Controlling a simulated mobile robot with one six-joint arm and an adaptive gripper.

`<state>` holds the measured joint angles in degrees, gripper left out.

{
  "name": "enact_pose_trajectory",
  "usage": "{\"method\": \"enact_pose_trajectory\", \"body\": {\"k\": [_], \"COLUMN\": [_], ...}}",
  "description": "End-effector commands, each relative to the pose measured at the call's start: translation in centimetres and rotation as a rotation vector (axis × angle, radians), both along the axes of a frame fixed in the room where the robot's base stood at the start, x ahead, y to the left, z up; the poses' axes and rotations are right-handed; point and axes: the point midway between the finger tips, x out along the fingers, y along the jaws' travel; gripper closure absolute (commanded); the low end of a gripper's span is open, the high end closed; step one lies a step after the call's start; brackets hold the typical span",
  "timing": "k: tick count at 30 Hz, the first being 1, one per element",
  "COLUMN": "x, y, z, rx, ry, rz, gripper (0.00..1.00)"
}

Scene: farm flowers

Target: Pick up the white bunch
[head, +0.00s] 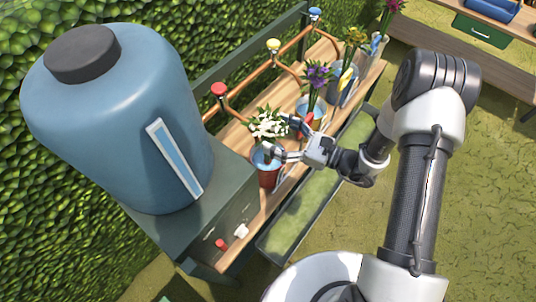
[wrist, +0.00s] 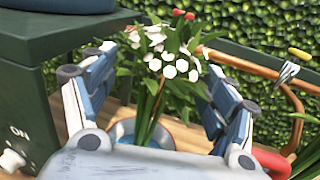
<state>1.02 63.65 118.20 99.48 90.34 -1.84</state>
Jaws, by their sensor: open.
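The white bunch (head: 269,124) has white blooms and green leaves. My gripper (head: 280,137) is open at the bunch, one finger on either side. In the wrist view the white bunch (wrist: 168,66) rises between the two spread fingers of my gripper (wrist: 158,82). Its stems go down into the round rim of the pot (wrist: 182,136). I cannot tell whether a finger touches the leaves.
A large blue tank (head: 120,120) on a green cabinet stands close on the left. A copper pipe with a red valve (head: 218,90) and a yellow valve (head: 273,45) runs behind the pots. Purple flowers (head: 319,74) and yellow flowers (head: 355,37) stand farther along the bench.

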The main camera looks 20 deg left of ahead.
Motion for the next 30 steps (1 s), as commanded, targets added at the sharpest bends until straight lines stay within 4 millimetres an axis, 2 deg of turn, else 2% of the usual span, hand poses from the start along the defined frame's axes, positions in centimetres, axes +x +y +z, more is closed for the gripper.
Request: {"method": "enact_pose_trajectory", "body": {"k": [3,6,14,30], "x": [0.3,0.5,0.6,0.6], "y": [2.0,2.9,3.2,3.2], "z": [-0.3,-0.2,-0.1,-0.2], "rx": [-0.001,-0.001,-0.001,-0.001], "ry": [-0.001,-0.001,0.000,0.000], "rz": [0.004,0.002,0.001,0.001], "gripper": [0.22,0.22,0.22,0.57]}}
